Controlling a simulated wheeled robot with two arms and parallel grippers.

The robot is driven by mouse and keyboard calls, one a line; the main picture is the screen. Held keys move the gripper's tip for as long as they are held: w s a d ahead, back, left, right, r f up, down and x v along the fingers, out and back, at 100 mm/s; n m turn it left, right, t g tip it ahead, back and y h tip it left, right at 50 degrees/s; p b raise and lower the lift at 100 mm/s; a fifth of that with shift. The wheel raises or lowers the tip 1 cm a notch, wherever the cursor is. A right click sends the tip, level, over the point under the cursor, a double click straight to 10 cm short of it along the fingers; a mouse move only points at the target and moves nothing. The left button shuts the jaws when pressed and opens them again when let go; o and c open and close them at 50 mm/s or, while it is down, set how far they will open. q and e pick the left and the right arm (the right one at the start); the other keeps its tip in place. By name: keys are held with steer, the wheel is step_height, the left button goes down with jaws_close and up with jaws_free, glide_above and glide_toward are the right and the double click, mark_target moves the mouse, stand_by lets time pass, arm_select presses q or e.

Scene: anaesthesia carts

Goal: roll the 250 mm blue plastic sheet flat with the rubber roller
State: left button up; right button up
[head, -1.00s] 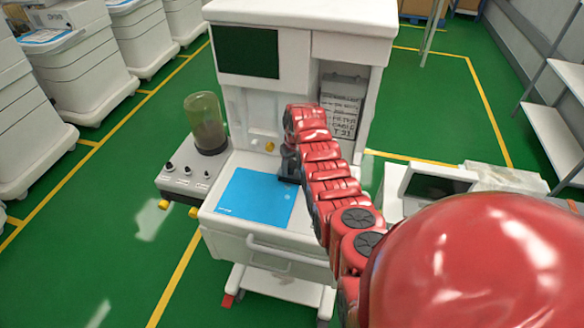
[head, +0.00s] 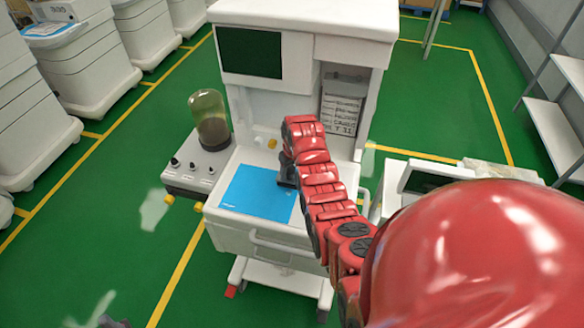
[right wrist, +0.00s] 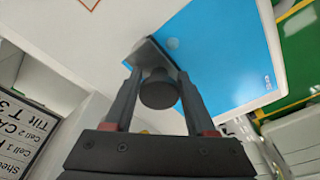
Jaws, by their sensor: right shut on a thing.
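The blue plastic sheet (head: 252,193) lies on the white worktop of the anaesthesia cart and looks mostly flat. It also shows in the right wrist view (right wrist: 228,52). My right gripper (head: 286,180) is low over the sheet's right edge. In the right wrist view its fingers (right wrist: 158,108) close around the dark round grip of the rubber roller (right wrist: 158,92). A paler grey roller part reaches over the sheet's edge; I cannot tell whether it touches the sheet. A dark shape at the bottom left of the head view may be my left gripper (head: 113,323).
A clear canister (head: 208,118) and a knobbed side panel (head: 190,175) stand left of the worktop. The cart's upright with a dark screen (head: 250,53) rises behind. A labelled card (head: 340,115) stands at the back right. A second machine (head: 425,180) is to the right.

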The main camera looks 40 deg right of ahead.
steer(key=shift+s+a+p, duration=0.45)
steer(key=shift+s+a, duration=0.25)
steer(key=shift+a, duration=0.15)
steer(key=shift+s+a+f, duration=0.1)
steer(key=shift+s+a, duration=0.4)
steer(key=shift+a, duration=0.05)
steer(key=shift+s+a+p, duration=0.35)
steer(key=shift+s+a, duration=0.35)
steer(key=shift+a, duration=0.15)
steer(key=shift+s+a, duration=0.3)
steer(key=shift+s+a+p, duration=0.35)
steer(key=shift+a, duration=0.1)
steer(key=shift+s+a, duration=1.7)
steer(key=shift+a, duration=0.3)
